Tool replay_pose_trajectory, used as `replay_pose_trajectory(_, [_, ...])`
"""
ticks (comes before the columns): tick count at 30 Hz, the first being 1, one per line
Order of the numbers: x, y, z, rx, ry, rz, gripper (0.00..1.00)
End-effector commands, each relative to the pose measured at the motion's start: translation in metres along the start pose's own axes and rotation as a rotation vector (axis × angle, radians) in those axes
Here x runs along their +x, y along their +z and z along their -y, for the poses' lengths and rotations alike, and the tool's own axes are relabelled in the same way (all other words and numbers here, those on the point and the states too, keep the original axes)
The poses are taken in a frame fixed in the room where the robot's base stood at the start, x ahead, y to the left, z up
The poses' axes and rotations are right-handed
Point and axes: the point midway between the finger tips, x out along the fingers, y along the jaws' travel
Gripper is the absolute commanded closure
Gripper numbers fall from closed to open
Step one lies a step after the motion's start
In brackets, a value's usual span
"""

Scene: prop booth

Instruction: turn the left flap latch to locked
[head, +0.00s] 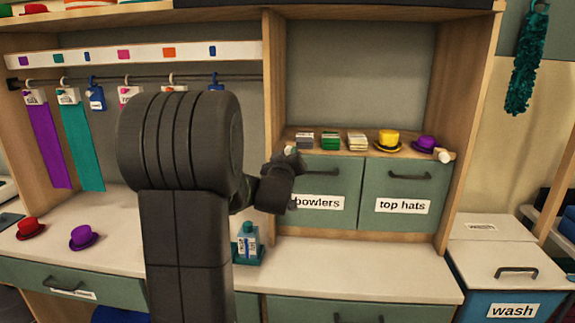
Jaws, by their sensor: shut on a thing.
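The left flap (338,180) is a green panel with a dark handle and a label reading "bowlers"; it looks closed. My gripper (291,153) is at this flap's upper left corner, below the shelf edge. It is shut on the left flap latch, of which only a small pale bit (290,149) shows; my gripper and wrist hide the rest, so its turn position cannot be told. The right flap (412,196), labelled "top hats", is closed beside it. A pale knob (444,155), seemingly its latch, shows at its upper right corner.
A wash bin (505,272) is at right.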

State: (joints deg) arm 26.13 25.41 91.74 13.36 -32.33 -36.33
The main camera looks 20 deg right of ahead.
Motion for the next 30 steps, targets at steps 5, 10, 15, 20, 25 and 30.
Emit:
replay_pose_trajectory(5, [-0.0003,0.0022,0.0003,-0.143,-0.007,-0.01,0.99])
replay_pose_trajectory(10, [-0.0001,0.0016,-0.0003,-0.25,-0.014,-0.016,0.99])
replay_pose_trajectory(15, [0.0001,0.0009,-0.001,-0.321,-0.017,-0.021,0.99])
replay_pose_trajectory(20, [0.0002,0.0003,-0.0013,-0.359,-0.02,-0.023,0.99])
replay_pose_trajectory(25, [0.0003,-0.0001,-0.0014,-0.375,-0.021,-0.023,0.99])
replay_pose_trajectory(30, [0.0003,-0.0003,-0.0014,-0.376,-0.021,-0.024,0.99])
